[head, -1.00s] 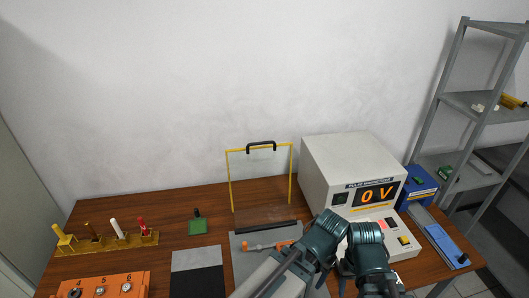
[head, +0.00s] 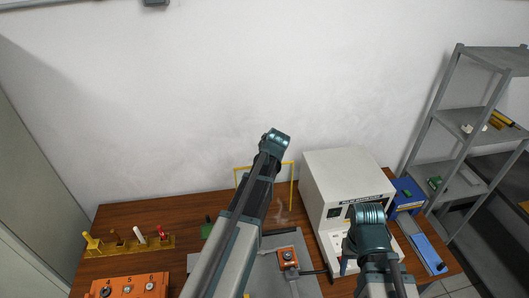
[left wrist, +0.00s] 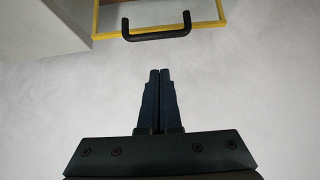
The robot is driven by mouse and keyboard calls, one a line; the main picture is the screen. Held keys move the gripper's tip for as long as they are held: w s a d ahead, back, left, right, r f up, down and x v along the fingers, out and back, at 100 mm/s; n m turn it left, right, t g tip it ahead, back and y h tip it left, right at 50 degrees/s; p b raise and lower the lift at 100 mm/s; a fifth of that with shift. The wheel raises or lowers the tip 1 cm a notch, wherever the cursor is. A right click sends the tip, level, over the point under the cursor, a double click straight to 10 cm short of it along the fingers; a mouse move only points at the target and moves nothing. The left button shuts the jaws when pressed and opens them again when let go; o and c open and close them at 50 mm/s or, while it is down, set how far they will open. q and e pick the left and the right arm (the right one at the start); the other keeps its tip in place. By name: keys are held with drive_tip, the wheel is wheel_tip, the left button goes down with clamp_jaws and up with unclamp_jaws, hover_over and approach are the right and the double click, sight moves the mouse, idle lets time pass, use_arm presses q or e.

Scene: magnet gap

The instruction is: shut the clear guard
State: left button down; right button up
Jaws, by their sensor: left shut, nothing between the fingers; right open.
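The clear guard (head: 291,187) stands upright at the back of the table, a clear panel in a yellow frame. My left arm covers part of it in the head view. Its black handle (left wrist: 157,34) and yellow frame show at the top of the left wrist view. My left gripper (left wrist: 160,72) is shut and empty, with its fingertips pointing at the handle and apart from it in the picture. In the head view its fingers are hidden by my arm. My right gripper (head: 343,266) is open, low in front of the pulse magnetizer, and shows only in part.
The white pulse magnetizer (head: 345,175) stands right of the guard. An orange block (head: 288,257) sits on a grey plate (head: 300,285) in front. Coloured pegs in a rack (head: 130,246) and an orange numbered box (head: 128,288) are at left. A metal shelf (head: 460,110) is at right.

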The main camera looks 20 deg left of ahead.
use_arm(q)
drive_tip(key=a+b+x, duration=0.1)
drive_tip(key=b+x, duration=0.7)
drive_tip(key=x, duration=0.3)
drive_tip(key=s+d, duration=0.1)
drive_tip(key=s+d+r, duration=0.1)
drive_tip(key=s+d, duration=0.1)
drive_tip(key=shift+s, duration=0.3)
drive_tip(key=shift+w+a, duration=0.1)
